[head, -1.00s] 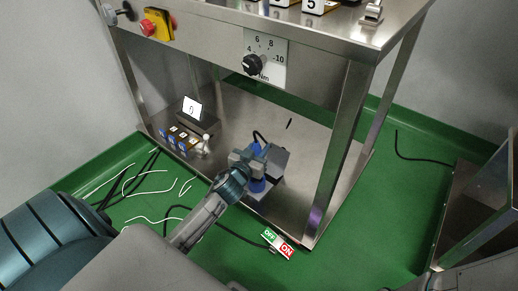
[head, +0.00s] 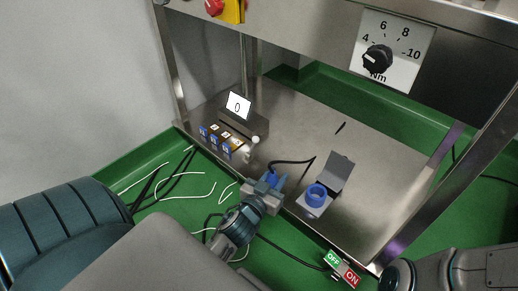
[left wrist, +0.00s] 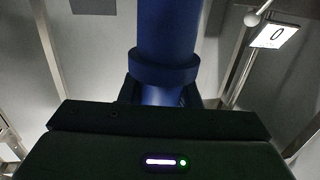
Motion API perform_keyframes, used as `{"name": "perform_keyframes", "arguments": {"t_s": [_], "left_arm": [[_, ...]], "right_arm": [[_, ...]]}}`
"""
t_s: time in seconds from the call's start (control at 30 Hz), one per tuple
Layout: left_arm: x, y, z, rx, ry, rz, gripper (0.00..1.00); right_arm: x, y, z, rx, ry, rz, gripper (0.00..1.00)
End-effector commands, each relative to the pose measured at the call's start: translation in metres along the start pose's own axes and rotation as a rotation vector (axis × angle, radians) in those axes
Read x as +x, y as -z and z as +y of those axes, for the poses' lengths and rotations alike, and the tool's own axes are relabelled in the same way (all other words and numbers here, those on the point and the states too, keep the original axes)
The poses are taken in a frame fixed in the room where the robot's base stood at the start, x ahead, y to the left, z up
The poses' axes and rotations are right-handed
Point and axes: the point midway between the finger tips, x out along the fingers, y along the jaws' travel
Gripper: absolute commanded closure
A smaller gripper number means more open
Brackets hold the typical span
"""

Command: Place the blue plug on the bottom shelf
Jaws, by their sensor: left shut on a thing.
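The blue plug (head: 272,177) is in my left gripper (head: 268,188), at the front edge of the steel bottom shelf (head: 375,165). In the left wrist view the plug (left wrist: 165,70) stands out from between the jaws as a blue cylinder with a collar. A black cable runs from it towards the socket. The blue-ringed socket (head: 317,196), with its grey lid open, is just right of the gripper and apart from the plug. Whether the plug touches the shelf cannot be told. My right gripper is out of view.
A small display reading 0 (head: 238,106) and a row of blue-and-white switches (head: 220,139) stand on the shelf's left. The shelf's middle and right are mostly clear.

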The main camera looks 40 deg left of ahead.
Motion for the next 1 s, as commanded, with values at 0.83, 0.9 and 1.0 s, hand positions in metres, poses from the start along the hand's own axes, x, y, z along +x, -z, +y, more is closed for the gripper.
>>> {"name": "perform_keyframes", "arguments": {"t_s": [0.83, 0.9, 1.0], "left_arm": [[0.127, -0.009, -0.094, 0.001, 0.001, 0.002, 0.96], [0.127, -0.015, -0.094, 0.0, 0.001, 0.001, 0.96], [0.128, -0.028, -0.093, 0.0, 0.001, 0.001, 0.96]], "right_arm": [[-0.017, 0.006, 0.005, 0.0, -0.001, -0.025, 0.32], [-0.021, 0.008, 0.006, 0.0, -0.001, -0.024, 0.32], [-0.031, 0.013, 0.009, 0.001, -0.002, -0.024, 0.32]]}}
